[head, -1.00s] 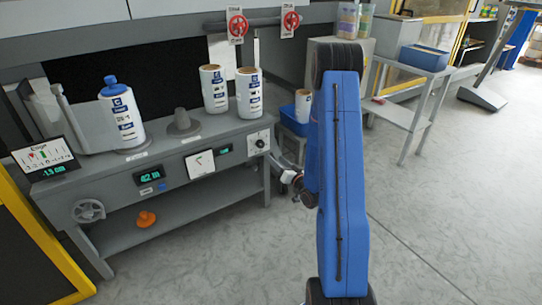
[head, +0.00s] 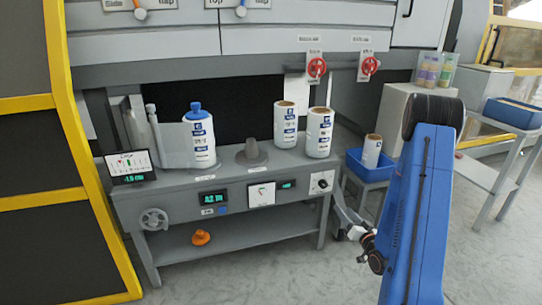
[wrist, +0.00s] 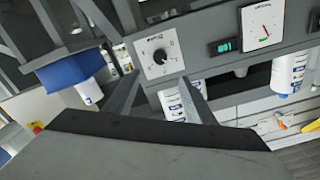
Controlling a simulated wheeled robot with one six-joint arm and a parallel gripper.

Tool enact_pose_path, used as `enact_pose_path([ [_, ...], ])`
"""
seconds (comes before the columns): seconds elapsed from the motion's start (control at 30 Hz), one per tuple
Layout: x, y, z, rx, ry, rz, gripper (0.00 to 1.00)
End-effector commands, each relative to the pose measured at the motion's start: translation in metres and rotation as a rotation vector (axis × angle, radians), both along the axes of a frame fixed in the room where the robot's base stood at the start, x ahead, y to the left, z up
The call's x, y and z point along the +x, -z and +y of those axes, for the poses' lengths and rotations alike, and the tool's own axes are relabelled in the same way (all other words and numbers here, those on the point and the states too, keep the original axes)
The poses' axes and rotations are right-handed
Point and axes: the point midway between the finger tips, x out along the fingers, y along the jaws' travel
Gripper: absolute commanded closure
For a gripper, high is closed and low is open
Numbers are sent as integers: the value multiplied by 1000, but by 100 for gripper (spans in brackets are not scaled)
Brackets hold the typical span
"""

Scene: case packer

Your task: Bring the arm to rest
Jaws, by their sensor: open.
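My blue arm (head: 420,210) rises in the right part of the head view, bent at a dark upper joint, with its forearm reaching down and away toward the bench's right end. My gripper (wrist: 160,77) shows in the wrist view as two grey fingers standing apart. It is open with nothing between the fingers. The fingers point toward the bench's front panel, near the white dial; I cannot tell the distance. In the head view the wrist is partly visible left of the blue link, and the fingertips are hard to make out.
A side table (head: 485,172) stands farther right. Some floor is clear.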

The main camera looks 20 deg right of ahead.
Motion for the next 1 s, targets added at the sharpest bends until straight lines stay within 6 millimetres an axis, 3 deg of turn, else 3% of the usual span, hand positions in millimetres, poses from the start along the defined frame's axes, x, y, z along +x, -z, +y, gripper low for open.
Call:
enact_pose_path([
  [0.27,12,-15,9,-74,-7,66,50],
  [0.57,26,-49,28,-233,0,240,50],
  [1.0,6,-108,57,-393,37,472,50],
])
